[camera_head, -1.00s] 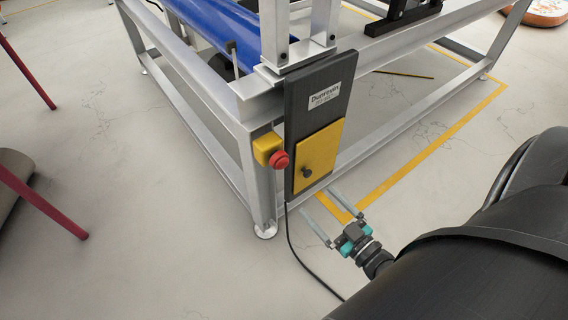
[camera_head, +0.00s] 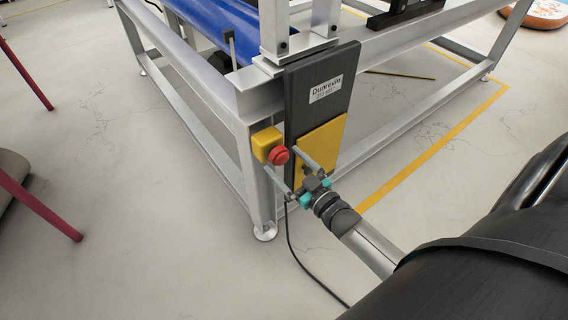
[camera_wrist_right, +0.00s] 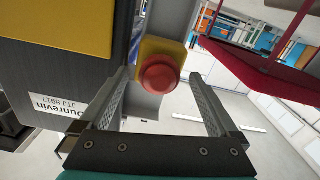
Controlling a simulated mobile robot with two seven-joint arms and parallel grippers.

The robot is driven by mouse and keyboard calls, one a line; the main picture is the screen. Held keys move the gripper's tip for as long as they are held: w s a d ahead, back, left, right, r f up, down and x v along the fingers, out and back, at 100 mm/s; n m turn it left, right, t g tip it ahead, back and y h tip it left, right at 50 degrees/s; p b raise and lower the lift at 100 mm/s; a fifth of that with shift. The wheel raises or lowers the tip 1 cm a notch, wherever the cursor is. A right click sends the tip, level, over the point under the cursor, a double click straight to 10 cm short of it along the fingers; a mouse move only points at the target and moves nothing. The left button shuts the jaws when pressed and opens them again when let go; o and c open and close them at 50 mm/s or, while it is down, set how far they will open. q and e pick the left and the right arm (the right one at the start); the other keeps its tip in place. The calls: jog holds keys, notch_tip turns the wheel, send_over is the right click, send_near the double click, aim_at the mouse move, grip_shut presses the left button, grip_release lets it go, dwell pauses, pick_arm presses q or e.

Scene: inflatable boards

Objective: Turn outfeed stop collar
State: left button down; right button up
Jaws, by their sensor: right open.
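The red round stop button (camera_head: 279,156) sits on a yellow box (camera_head: 263,143) fixed to the corner leg of the grey frame. My right gripper (camera_head: 282,161) is open, its two fingers on either side of the button in the head view. In the right wrist view, the red button (camera_wrist_right: 159,76) lies centred between the fingertips of the right gripper (camera_wrist_right: 160,80), with a gap on both sides. I cannot tell whether the tips reach past its face. No separate collar can be made out. My left gripper is not in view.
A dark panel (camera_head: 325,88) labelled Dunrevin, with a yellow cover (camera_head: 325,140), stands right beside the button. A black cable hangs below it. The grey frame (camera_head: 200,118) carries a blue roller or belt (camera_head: 215,30). The floor left of the frame is clear near it.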

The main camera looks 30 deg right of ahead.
jog(key=shift+w, duration=0.55)
jog(key=shift+c, duration=0.2)
